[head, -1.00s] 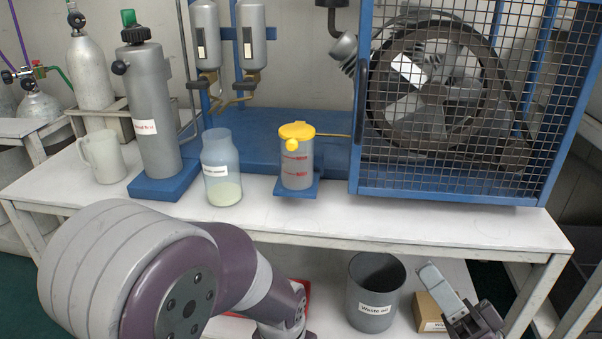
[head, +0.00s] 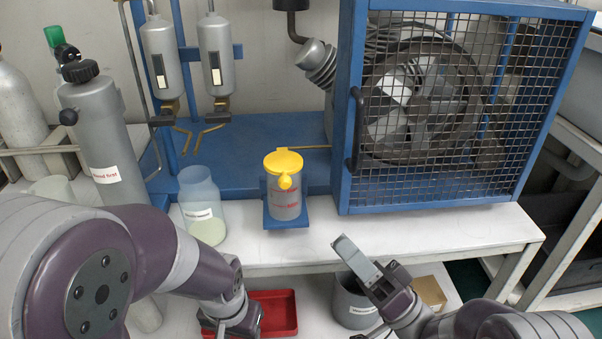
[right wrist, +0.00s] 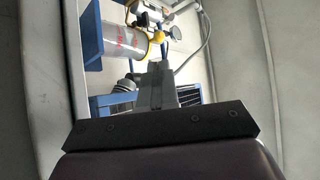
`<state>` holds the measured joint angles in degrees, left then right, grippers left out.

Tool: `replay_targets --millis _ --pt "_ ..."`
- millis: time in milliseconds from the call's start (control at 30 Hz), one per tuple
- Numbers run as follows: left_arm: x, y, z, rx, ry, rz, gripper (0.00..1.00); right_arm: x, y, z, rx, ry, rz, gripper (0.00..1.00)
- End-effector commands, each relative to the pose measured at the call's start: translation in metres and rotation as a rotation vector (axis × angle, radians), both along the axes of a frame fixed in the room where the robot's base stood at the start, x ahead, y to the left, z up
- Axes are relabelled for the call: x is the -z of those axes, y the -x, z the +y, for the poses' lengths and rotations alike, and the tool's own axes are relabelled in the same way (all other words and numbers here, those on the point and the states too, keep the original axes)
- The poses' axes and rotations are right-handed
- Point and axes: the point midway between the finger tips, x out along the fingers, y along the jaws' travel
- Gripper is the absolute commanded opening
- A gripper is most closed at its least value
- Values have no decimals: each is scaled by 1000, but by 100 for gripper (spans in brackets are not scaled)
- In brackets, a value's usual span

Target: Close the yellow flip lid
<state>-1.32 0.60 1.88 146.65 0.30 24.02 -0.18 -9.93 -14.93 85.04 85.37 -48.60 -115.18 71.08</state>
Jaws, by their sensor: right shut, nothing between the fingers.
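The yellow flip lid (head: 283,162) sits on top of a clear jar (head: 285,203) with red marks, on a small blue shelf in the middle of the head view. A round yellow knob shows at its front. I cannot tell whether the lid is fully down. In the right wrist view the jar (right wrist: 124,42) appears sideways, with the yellow part (right wrist: 158,38) at its right end. My right gripper (head: 342,245) is shut and empty, apart from the jar, lower and to its right. My left gripper (head: 232,322) is low at the bottom edge; its fingers are not clear.
A wide-mouthed bottle (head: 203,208) stands left of the jar. A caged fan (head: 430,110) with a blue frame stands close on the right. A waste bin (head: 352,305), a red tray (head: 280,312) and a cardboard box (head: 430,292) are on the lower shelf. The white bench front (head: 400,235) is clear.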

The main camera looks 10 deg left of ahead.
Motion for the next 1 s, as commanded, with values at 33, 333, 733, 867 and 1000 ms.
replay_targets --millis 33,333,733,867,1000 --pt "-6 1 0 0 0 2 47 -11 -3 9 -6 -1 1 0" --pt "-27 0 0 0 0 1 47 -47 -18 56 -3 -1 -3 0" --pt "-14 1 0 0 0 2 47 -66 -26 79 -1 0 -2 0" --pt "-14 1 0 0 0 2 47 -67 -26 79 0 -1 -2 0" --pt "-15 0 0 0 0 2 47 -68 -27 79 -1 -1 -1 0"
